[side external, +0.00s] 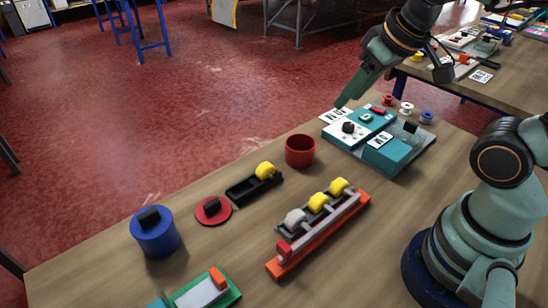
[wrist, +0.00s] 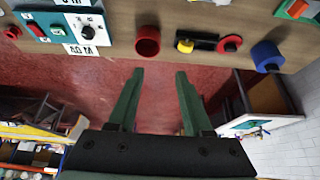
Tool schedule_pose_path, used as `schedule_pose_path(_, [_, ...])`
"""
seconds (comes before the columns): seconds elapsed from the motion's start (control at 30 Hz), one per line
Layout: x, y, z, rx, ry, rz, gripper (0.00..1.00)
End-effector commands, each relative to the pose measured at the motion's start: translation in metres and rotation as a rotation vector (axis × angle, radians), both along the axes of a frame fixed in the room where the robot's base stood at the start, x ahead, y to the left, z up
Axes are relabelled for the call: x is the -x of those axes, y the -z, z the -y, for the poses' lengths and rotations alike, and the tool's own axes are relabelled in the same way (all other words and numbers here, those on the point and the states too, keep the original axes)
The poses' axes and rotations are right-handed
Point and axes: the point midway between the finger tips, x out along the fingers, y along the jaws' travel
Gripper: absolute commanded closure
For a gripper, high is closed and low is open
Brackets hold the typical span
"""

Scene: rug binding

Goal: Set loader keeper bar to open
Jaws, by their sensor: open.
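The loader (side external: 274,268) is an orange-red base on the table in the side external view. A dark rack on it carries one whitish and two yellow rolls. A grey keeper bar (side external: 330,222) lies lengthwise along the front of the rolls, with a red block (side external: 283,247) at its near left end. I cannot tell whether the bar is latched. The loader is not in the wrist view. My gripper (wrist: 159,75) is open and empty, over the red floor past the table edge. In the side external view my gripper (side external: 341,104) is near the control panel, well away from the loader.
A teal and white control panel (side external: 349,128) stands at the table's back. A red cup (side external: 300,151), black holder with yellow roll (side external: 255,184), red disc (side external: 213,211) and blue cylinder (side external: 155,236) line the far edge. A green block (side external: 208,289) with an orange-tipped lever is nearer.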

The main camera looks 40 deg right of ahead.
Motion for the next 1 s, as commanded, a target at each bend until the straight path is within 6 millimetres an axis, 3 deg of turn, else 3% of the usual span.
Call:
schedule_pose_path(0.13, [-0.003, 0.012, -0.04, -0.042, -0.025, -0.098, 0.5])
schedule_pose_path(0.23, [0.0, 0.025, -0.082, -0.066, -0.035, -0.196, 0.5])
schedule_pose_path(0.4, [0.018, 0.049, -0.148, -0.052, -0.032, -0.352, 0.5])
schedule_pose_path(0.5, [0.032, 0.062, -0.177, -0.028, -0.022, -0.415, 0.5])
schedule_pose_path(0.7, [0.05, 0.077, -0.205, 0.01, -0.003, -0.472, 0.5])
schedule_pose_path(0.87, [0.052, 0.087, -0.208, 0.015, 0.001, -0.479, 0.5])
schedule_pose_path(1.0, [0.053, 0.107, -0.207, 0.017, 0.002, -0.481, 0.5])
